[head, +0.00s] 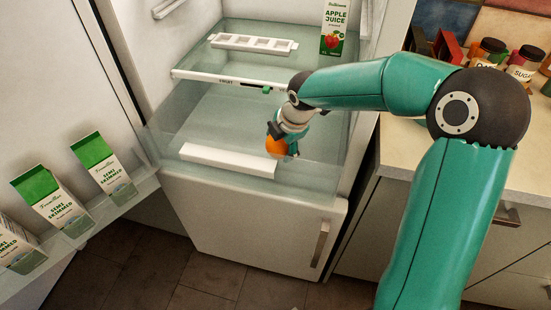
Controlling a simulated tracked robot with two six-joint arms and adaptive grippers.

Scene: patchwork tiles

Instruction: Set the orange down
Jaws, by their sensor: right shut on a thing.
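The orange (277,147) is in the open fridge, in front of the lower glass shelf area and near the right end of the white front strip. My right gripper (283,146) is shut on the orange, with its fingers pointing down around it. The gripper partly hides the orange. I cannot tell whether the orange touches the surface below it. My left gripper is not in view.
Above are a glass shelf (190,75), a white egg rack (253,44) and an apple juice carton (335,28). A white strip (225,160) edges the lower level. Milk cartons (103,165) stand in the door at left. Jars (486,52) stand on the counter (400,145).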

